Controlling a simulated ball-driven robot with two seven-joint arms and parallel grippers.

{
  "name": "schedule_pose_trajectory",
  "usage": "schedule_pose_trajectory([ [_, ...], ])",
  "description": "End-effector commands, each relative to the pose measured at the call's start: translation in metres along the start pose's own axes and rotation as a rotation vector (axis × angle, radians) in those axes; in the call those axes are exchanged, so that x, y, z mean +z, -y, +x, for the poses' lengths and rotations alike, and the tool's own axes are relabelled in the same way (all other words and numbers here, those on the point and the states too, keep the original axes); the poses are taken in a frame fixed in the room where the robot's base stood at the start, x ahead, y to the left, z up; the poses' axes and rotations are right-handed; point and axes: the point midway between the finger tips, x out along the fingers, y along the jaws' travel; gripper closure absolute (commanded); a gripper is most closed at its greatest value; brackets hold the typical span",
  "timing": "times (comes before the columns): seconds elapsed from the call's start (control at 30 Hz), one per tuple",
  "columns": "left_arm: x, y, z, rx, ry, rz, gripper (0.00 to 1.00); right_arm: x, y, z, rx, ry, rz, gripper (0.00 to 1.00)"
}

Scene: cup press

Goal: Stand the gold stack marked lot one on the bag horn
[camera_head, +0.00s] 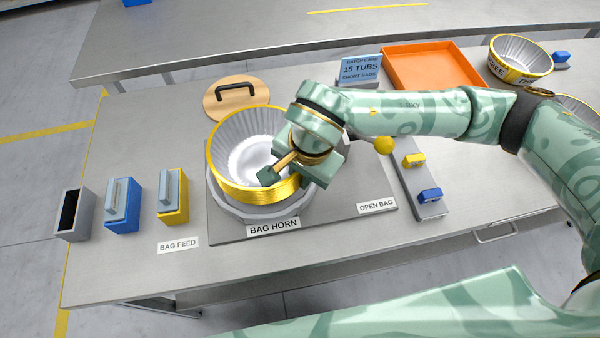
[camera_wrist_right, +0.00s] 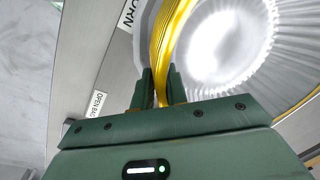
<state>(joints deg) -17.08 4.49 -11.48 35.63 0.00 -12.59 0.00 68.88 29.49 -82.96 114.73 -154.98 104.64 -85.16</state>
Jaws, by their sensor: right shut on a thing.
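The gold stack (camera_head: 252,190) is a wide nest of tubs with fluted silver insides and gold rims. Its lot mark is not visible. It is at the bag horn (camera_head: 255,211), a grey ring on the dark plate above the BAG HORN label; I cannot tell whether it rests on it. My right gripper (camera_head: 272,172) is shut on the stack's near right wall, one finger inside. In the right wrist view the gold wall (camera_wrist_right: 168,55) passes between the fingers (camera_wrist_right: 158,88). My left gripper is not in view.
A round wooden lid (camera_head: 215,101) lies behind the stack. An orange tray (camera_head: 430,66) and another gold tub stack (camera_head: 520,62) are at the back right. Blue (camera_head: 122,208) and yellow (camera_head: 173,198) holders stand left, by BAG FEED. A strip with a yellow ball knob (camera_head: 384,145) is right.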

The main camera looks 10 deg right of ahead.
Motion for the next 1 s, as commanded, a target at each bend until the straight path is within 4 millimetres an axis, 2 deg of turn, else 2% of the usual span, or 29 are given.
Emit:
schedule_pose_trajectory([
  [0.33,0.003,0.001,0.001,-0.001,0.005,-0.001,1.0,0.0,0.0,0.003,-0.003,-0.002,0.0,1.0],
  [0.37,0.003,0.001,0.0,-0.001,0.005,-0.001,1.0,0.0,0.0,0.002,-0.003,-0.001,0.0,0.77],
  [0.4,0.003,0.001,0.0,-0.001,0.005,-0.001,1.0,0.0,0.0,0.002,-0.002,-0.001,0.0,0.66],
  [0.43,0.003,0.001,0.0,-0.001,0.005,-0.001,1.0,0.0,0.0,0.002,-0.002,-0.001,0.0,0.64],
  [0.77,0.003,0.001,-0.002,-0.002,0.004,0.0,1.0,0.0,0.001,-0.003,-0.003,-0.002,0.0,0.64],
  [0.87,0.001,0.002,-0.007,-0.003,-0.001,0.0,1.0,-0.001,0.001,-0.019,-0.005,-0.004,0.0,0.64],
  [1.0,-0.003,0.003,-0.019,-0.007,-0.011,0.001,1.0,-0.001,0.002,-0.053,-0.006,-0.007,-0.001,0.64],
])
